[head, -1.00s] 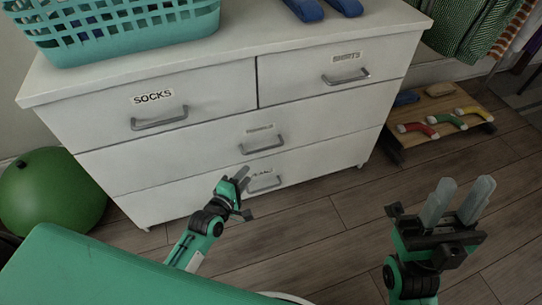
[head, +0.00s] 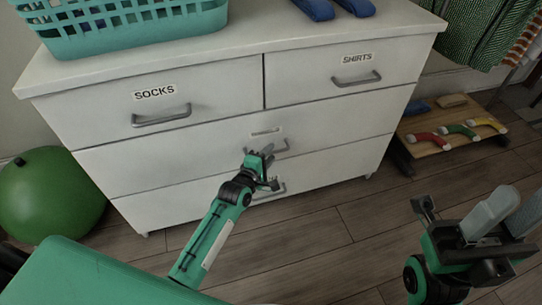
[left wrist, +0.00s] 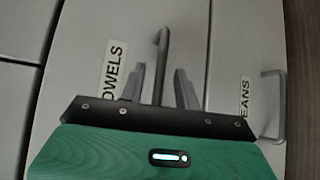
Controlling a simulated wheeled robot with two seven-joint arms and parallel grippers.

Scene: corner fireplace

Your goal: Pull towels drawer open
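The towels drawer (head: 215,153) is the wide middle drawer of a white dresser and looks closed. Its label is partly cut off in the left wrist view, reading "OWELS" (left wrist: 113,68). Its grey bar handle (head: 279,147) is partly hidden by my left gripper (head: 262,152) in the head view. In the left wrist view the handle (left wrist: 161,52) runs into the gap between the parted fingers of my left gripper (left wrist: 160,88). I cannot tell whether they touch it. My right gripper (head: 508,213) is open and empty over the floor at the right.
Socks and shirts drawers (head: 345,84) are above, and the jeans drawer (left wrist: 242,130) below. A teal basket (head: 130,35) and blue items (head: 335,8) are on top. A green ball (head: 48,195) is left; a low wooden rack (head: 440,140) is right. The front floor is clear.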

